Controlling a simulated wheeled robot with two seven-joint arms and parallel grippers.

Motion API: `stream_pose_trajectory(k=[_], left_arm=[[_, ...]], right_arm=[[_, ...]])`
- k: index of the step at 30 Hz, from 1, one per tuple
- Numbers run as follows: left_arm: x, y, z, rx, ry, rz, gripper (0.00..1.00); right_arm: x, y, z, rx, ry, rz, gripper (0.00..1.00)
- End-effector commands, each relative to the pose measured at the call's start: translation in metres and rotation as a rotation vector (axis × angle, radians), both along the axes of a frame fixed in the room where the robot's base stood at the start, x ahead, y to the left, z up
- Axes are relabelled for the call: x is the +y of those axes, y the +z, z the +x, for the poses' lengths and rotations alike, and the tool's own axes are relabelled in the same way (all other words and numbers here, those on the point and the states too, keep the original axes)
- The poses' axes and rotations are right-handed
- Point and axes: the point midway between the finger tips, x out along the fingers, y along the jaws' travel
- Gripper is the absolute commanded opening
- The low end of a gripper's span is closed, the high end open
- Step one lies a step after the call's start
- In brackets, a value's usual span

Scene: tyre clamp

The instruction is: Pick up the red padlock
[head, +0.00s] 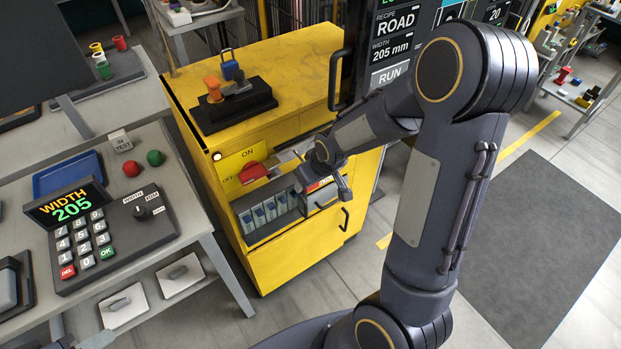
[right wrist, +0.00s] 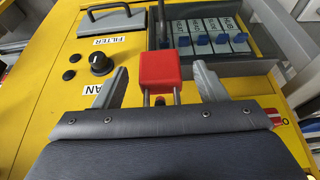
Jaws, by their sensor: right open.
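The red padlock (right wrist: 160,68) is upright to the cabinet front in the right wrist view, its block body beyond its two metal shackle bars. My right gripper (right wrist: 160,85) is open, with one finger on each side of the padlock and a visible gap on both sides. In the head view, my right gripper (head: 321,186) is at the front of the yellow cabinet (head: 290,265). A small red patch shows between its fingers there, mostly hidden by the gripper.
A red switch handle (head: 253,173) sits on the ON/OFF panel. Blue-levered breakers (right wrist: 208,40), a black knob (right wrist: 100,64) and a FILTER handle (right wrist: 112,18) surround the padlock. A grey bench (head: 205,215) with a keypad stands at left.

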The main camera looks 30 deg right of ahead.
Motion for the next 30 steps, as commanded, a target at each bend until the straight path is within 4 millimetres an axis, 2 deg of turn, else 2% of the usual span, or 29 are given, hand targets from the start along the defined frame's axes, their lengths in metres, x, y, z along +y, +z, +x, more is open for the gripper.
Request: stream_pose_trajectory(k=[8,20,30], left_arm=[[0.0000,0.0002,0.0000,0.000,0.000,0.000,0.36],[0.0000,0.0002,0.0000,0.000,0.000,0.000,0.36],[0.0000,-0.0009,0.0000,0.000,0.000,0.000,0.36]], right_arm=[[-0.0001,-0.0049,0.0021,-0.002,-0.001,0.001,0.65],[0.0000,-0.0045,0.0021,-0.002,-0.001,0.001,0.16],[0.0001,-0.0013,0.0027,-0.004,0.000,0.000,0.14]])
